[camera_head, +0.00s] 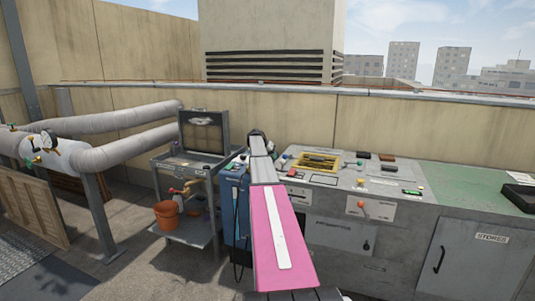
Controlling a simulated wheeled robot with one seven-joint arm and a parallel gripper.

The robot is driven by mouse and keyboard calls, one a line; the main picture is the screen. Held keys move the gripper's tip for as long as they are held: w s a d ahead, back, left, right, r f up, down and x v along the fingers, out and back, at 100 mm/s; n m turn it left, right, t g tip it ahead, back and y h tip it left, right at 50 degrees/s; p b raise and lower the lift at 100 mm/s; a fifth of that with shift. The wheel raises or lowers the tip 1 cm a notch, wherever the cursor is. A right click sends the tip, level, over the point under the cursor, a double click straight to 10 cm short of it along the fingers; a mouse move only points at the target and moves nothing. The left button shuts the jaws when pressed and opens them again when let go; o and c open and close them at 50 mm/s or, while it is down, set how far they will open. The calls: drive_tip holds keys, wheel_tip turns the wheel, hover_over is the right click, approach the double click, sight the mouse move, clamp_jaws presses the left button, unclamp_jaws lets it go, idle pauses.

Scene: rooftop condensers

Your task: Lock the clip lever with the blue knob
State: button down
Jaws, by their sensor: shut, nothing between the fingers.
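My arm reaches forward over the front of the grey bench. My gripper (257,134) shows only as a small dark shape at the arm's far end, at the bench's left end. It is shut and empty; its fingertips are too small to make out. My arm hides part of the bench's left end.
The grey bench (390,190) carries a yellow tray (318,168) and several small parts. A red-knobbed lever (362,204) is on its front. A blue unit (235,200) stands at its left. A cart (190,233) with an orange bucket (166,214) stands further left. The green top (475,180) is mostly clear.

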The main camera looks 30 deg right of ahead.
drive_tip(key=shift+s+d+r, duration=0.25)
drive_tip(key=shift+s+d, duration=0.3)
drive_tip(key=shift+s, duration=0.05)
drive_tip(key=shift+s+d+r, duration=0.2)
drive_tip(key=shift+s+d, duration=0.3)
drive_tip(key=shift+s, duration=0.1)
